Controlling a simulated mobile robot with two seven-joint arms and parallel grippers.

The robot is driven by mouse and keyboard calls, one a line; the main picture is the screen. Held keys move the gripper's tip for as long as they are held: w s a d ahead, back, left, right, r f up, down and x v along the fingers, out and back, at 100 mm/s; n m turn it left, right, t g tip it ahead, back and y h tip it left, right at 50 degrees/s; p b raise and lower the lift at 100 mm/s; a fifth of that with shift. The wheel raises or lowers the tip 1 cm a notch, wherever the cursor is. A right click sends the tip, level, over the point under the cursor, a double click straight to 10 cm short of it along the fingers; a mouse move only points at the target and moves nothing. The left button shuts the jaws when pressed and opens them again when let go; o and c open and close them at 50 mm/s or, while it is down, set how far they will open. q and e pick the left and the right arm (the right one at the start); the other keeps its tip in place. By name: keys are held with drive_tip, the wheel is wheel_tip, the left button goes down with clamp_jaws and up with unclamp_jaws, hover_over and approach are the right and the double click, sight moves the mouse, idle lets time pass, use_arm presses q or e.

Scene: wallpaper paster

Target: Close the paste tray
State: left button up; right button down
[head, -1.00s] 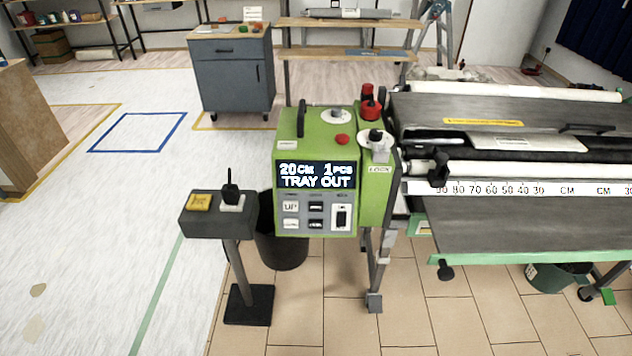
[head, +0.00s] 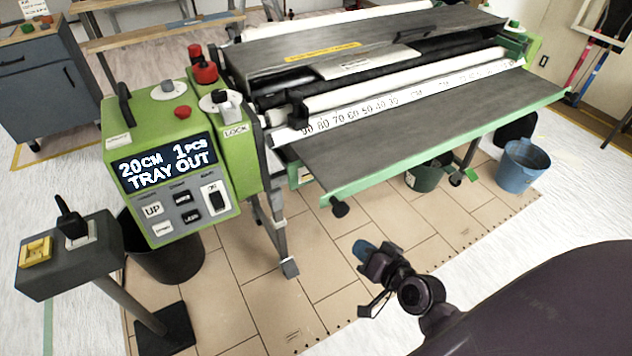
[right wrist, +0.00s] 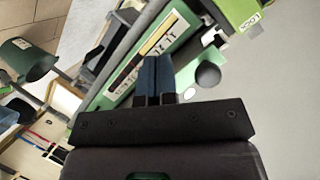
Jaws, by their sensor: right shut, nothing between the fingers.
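The wallpaper paster has a green control box (head: 170,140) whose display (head: 165,168) reads "20CM 1PCS TRAY OUT". What looks like the paste tray, a dark grey panel with a green front edge (head: 450,140), stretches out from the machine's front. A black knob (head: 340,207) sits under its near left corner. My right gripper (head: 362,250) is below and in front of this edge, apart from it. Its blue fingers (right wrist: 153,80) are together and empty; in the right wrist view, green machine parts show beyond them. My left gripper is not in view.
A pedestal switch box (head: 70,255) with a yellow button stands at the left, near a black bin (head: 165,255). A green bucket (head: 428,175) and a blue bucket (head: 522,167) stand on the floor at the right. Tiled floor before the machine is clear.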

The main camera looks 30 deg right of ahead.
use_arm(q)
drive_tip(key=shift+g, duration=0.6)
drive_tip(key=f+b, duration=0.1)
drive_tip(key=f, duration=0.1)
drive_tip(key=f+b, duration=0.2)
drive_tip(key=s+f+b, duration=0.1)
drive_tip(key=b, duration=0.1)
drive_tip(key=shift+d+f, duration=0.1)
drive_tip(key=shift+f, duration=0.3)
use_arm(e)
drive_tip(key=w+d+f+m+t, duration=0.1)
drive_tip(key=w+m, duration=0.4)
drive_tip(key=w, duration=0.7)
drive_tip(key=w+d+f+m+t+h, duration=0.1)
drive_tip(key=w+m, duration=0.5)
drive_tip(key=w, duration=0.7)
drive_tip(key=shift+d+f+t, duration=0.3)
drive_tip(key=shift+d+t, duration=0.6)
drive_tip(key=shift+d, duration=0.35)
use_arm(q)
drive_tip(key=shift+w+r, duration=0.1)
